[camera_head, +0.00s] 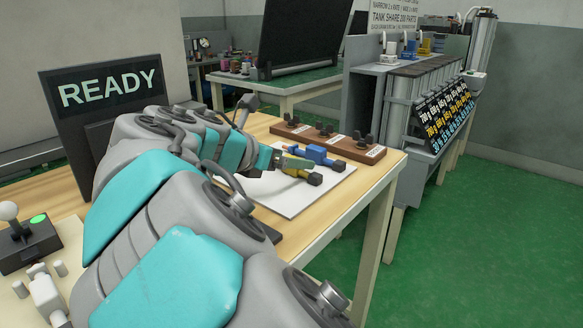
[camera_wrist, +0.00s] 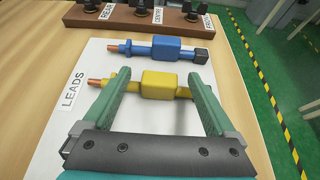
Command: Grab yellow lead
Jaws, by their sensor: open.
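The yellow lead (camera_wrist: 160,86) lies on a white board labelled LEADS (camera_wrist: 92,125) in the wrist view, with a copper tip at its left end. My gripper (camera_wrist: 158,88) is open, its two green fingers apart over the yellow lead, one toward each end. The yellow body shows between the fingers; I cannot tell whether they touch the lead. The blue lead (camera_wrist: 152,50) lies just beyond it, roughly parallel. In the head view, the yellow lead (camera_head: 297,173) is partly hidden by my gripper (camera_head: 285,165).
A READY screen (camera_head: 108,88) and a joystick box (camera_head: 28,240) are at the left. The table's right edge is near the board.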

